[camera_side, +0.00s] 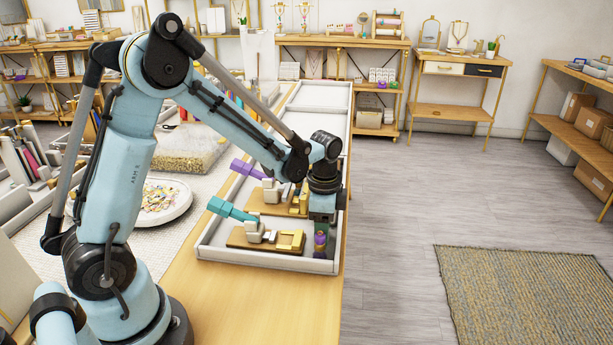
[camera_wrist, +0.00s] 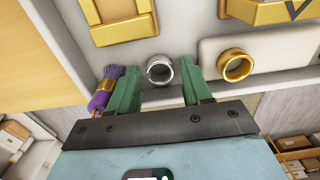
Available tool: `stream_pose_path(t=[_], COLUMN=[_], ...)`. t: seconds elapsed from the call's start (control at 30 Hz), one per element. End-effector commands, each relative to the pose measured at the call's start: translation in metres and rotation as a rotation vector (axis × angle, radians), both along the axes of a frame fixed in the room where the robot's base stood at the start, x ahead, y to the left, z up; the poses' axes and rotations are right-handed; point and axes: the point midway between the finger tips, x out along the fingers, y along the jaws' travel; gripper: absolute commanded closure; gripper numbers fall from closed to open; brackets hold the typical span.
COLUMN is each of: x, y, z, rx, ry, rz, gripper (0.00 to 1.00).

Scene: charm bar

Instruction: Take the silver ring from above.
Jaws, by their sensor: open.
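The silver ring (camera_wrist: 160,70) shows in the wrist view, with its round opening facing the camera. In that view it appears between the two green fingers of my gripper (camera_wrist: 157,82), with a gap on each side. My gripper is open and holds nothing. In the side view my gripper (camera_side: 321,228) points down over the near right corner of the white tray (camera_side: 265,262). I cannot make out the silver ring in the side view. How far the ring lies below the fingertips is hard to tell.
A gold ring (camera_wrist: 238,66) lies right of the right finger. In the side view, a wooden vise with a teal handle (camera_side: 232,210) and another with a purple handle (camera_side: 248,169) stand in the tray.

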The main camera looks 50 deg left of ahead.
Motion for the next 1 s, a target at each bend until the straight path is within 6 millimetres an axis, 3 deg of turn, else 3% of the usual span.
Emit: stream_pose_path(t=[0.17,0.4,1.0], x=[0.0,0.0,0.0], y=[0.0,0.0,0.0], z=[0.0,0.0,0.028], rx=[0.0,0.0,0.0], ry=[0.0,0.0,0.0], rz=[0.0,0.0,0.0], gripper=[0.54,0.89,0.89])
